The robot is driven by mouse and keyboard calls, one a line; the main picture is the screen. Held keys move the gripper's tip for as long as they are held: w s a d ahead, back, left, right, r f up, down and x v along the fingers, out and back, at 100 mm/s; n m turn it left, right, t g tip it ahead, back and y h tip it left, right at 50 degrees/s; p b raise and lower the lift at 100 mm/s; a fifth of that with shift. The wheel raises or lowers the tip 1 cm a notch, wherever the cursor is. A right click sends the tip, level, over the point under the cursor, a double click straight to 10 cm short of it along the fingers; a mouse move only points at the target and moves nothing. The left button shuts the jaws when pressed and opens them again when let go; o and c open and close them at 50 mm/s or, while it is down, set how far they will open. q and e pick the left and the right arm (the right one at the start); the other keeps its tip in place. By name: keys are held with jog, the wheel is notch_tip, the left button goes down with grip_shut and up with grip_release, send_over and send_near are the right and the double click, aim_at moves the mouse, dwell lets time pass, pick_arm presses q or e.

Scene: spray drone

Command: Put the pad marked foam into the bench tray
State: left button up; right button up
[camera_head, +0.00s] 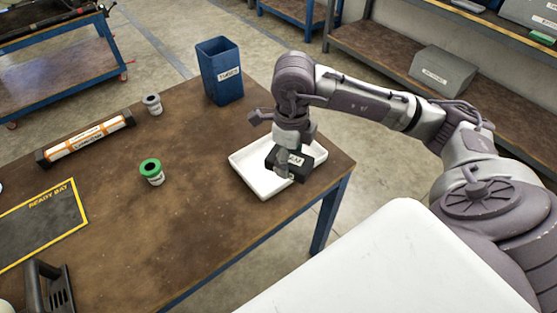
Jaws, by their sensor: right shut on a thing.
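A small black block-shaped pad (302,166) with a white label is in my right gripper (290,162); the label is too small to read for certain. The white bench tray (258,180) lies near the right corner of the brown bench. The gripper points down over the tray and is shut on the pad, which overlaps the tray in the picture. I cannot tell whether the pad touches the tray floor. My left gripper is not in view.
A blue bin (219,72) stands behind the tray. A green-topped jar (152,172), a grey-topped jar (152,104) and an orange-white labelled tube (87,138) stand or lie farther left. A dark mat with yellow edging (40,228) is at the left. The bench middle (200,210) is clear.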

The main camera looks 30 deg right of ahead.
jog(key=d+f+m, duration=0.2)
jog(key=d+m, duration=0.5)
jog(key=m, duration=1.1)
jog(key=w+f, duration=0.2)
jog(key=w, duration=0.2)
jog(key=w+a+f, duration=0.1)
jog(key=w+f, duration=0.1)
jog(key=w, duration=0.1)
jog(key=w+a+f+p, duration=0.1)
jog(key=w+f, duration=0.1)
jog(key=w, duration=0.2)
jog(key=shift+w+f, duration=0.35)
notch_tip(320, 180, down, 4)
jog(key=shift+f+p, duration=0.1)
jog(key=shift+p, duration=0.4)
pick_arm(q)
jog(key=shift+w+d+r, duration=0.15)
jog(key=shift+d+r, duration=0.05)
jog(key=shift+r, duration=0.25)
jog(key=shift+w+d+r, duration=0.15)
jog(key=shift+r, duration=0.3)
pick_arm(e)
jog(key=o, duration=0.3)
jog(key=shift+f, duration=0.1)
jog(key=o, duration=0.5)
